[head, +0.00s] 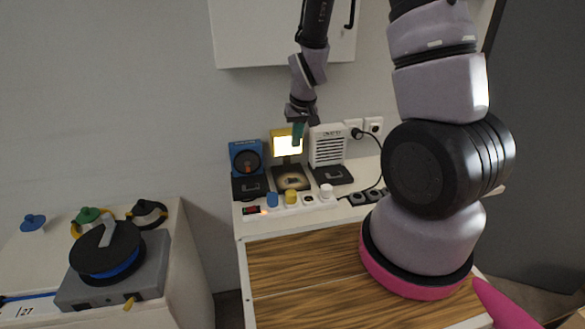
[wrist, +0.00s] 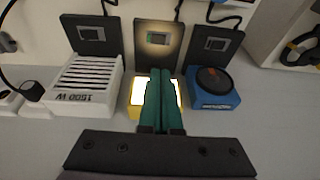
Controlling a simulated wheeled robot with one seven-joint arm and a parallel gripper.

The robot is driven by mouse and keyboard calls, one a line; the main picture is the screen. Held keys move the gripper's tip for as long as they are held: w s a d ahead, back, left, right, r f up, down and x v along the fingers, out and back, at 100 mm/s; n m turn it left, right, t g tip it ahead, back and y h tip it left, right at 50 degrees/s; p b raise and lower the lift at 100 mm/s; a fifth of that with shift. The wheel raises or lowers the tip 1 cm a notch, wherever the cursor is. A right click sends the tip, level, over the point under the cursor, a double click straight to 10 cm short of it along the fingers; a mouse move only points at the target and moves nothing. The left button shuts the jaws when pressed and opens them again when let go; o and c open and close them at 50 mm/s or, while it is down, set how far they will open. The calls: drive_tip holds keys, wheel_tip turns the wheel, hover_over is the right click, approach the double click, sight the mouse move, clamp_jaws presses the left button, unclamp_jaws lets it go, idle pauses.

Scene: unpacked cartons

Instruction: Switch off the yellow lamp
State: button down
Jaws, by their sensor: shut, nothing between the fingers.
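The yellow lamp (head: 287,143) is lit, with a bright panel in a yellow frame, on the white worktop by the wall. A dark switch plate (head: 290,178) with a rocker in its middle lies in front of it, washed by the lamp's light. In the wrist view, the lamp (wrist: 138,88) is partly hidden behind my fingers, and its plate (wrist: 157,57) lies just beyond the fingertips. My gripper (head: 297,142) has green fingers, closed together and empty, and overlaps the lamp's right side in the head view. The fingers also show in the wrist view (wrist: 162,72). Contact cannot be told.
A blue fan-like device (head: 246,156) and a white heater (head: 328,145) flank the lamp, each with its own dark switch plate. A power strip (head: 308,200) with blue, yellow and white plugs lies in front. A cable reel (head: 107,250) stands left; the wooden surface is clear.

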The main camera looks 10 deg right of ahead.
drive_tip(key=shift+w+f, duration=0.1)
drive_tip(key=shift+f, duration=0.05)
approach(289, 180)
drive_tip(key=x, duration=0.3)
drive_tip(key=w+x, duration=0.1)
drive_tip(key=x, duration=0.1)
drive_tip(key=shift+d+f, duration=0.1)
drive_tip(key=shift+d, duration=0.15)
drive_tip(key=shift+f, duration=0.65)
drive_tip(key=shift+a+f, duration=0.1)
drive_tip(key=shift+a+f, duration=0.15)
drive_tip(key=shift+f, duration=0.15)
drive_tip(key=shift+s+a, duration=0.1)
drive_tip(key=shift+a, duration=0.1)
drive_tip(key=shift+f, duration=0.1)
